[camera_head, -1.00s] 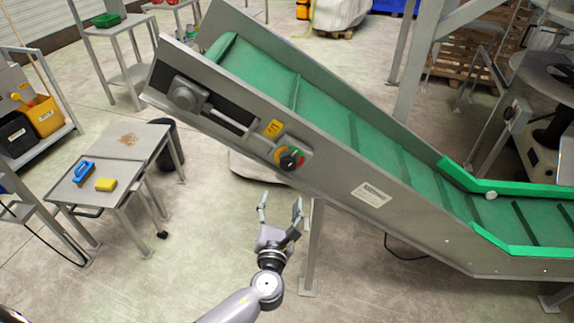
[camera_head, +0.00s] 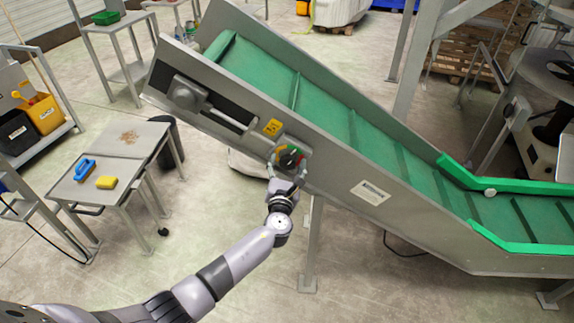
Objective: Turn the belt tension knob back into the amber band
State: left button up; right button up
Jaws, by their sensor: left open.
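The belt tension knob (camera_head: 288,160) is a round black knob on a dial with green, amber and red bands. It sits on the grey side panel of the inclined green-belt conveyor (camera_head: 330,125). My left gripper (camera_head: 287,163) is open, with its fingers reaching up to either side of the knob. I cannot tell whether the fingers touch it. The lower part of the dial is partly hidden by the gripper, and the knob's exact pointer setting is too small to read. My right gripper is not in view.
A yellow warning label (camera_head: 272,127) is just above the dial. A conveyor leg (camera_head: 312,245) stands right of my left arm. The floor in front is clear.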

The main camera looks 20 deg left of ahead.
pick_arm(q)
jog(key=shift+c, duration=0.4)
jog(key=c, duration=1.1)
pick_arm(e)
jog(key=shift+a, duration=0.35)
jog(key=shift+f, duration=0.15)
